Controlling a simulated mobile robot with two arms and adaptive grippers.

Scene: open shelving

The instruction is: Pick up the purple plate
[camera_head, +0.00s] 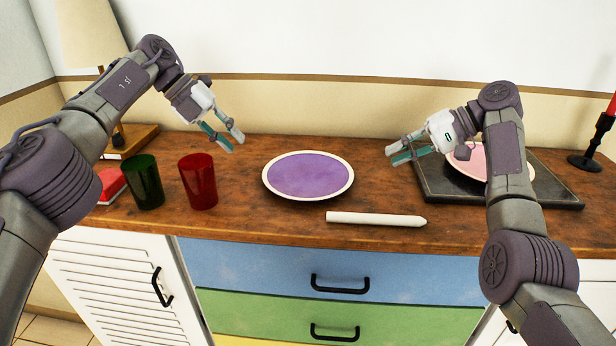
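The purple plate (308,175) has a white rim and lies flat on the wooden top of the cabinet, near the middle. My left gripper (227,144) hangs above the top, to the left of the plate and apart from it. Its fingers are spread and nothing is between them. My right gripper (394,156) is to the right of the plate, also apart from it. Its fingers are spread and empty. The plate is fully in view.
A white candle (376,219) lies in front of the plate. A red cup (198,182) and a green cup (144,182) stand at left by a red object (110,185). A pink plate (468,160) on a dark tray (435,187), partly behind my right arm, and a black candle holder (590,157) are at right.

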